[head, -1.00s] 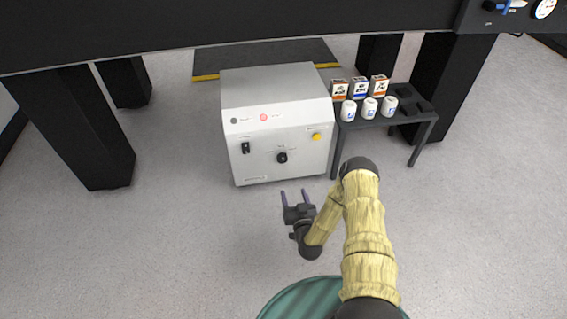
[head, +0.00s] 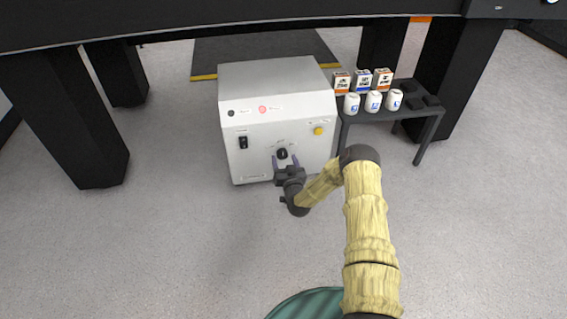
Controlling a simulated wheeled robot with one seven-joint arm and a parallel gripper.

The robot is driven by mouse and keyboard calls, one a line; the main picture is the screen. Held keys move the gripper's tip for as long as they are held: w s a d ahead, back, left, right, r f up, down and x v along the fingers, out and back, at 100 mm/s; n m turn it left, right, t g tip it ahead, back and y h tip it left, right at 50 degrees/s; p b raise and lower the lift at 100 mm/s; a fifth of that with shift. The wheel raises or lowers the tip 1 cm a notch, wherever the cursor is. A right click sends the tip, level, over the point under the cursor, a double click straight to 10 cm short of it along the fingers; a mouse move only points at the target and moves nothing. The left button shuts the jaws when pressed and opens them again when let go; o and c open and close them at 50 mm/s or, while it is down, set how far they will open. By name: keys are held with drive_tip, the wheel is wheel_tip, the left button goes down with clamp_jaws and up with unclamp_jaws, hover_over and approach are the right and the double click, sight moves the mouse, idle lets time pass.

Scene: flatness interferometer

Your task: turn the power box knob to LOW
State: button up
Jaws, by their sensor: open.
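The power box (head: 262,175) is a light grey cabinet on the floor, its front panel facing me. Its knob (head: 282,153) is small, round and black, low on the front panel right of centre. The marks around the knob are too small to read, and I cannot tell which setting it points at. My gripper (head: 285,160) is open in front of the panel, with one finger on each side of the knob in the picture. I cannot tell whether the fingers touch the knob. No object is held.
The panel also has a black switch (head: 243,142), a yellow button (head: 318,131) and a red light (head: 262,109). A dark low table (head: 424,122) to the right holds several small boxes and white jars. Thick black legs (head: 62,120) support a bench overhead. The floor in front is clear.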

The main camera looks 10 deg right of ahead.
drive_tip(key=shift+w+b, duration=0.35)
drive_tip(key=shift+w, duration=0.8)
drive_tip(key=c, duration=1)
drive_tip(key=shift+o, duration=0.2)
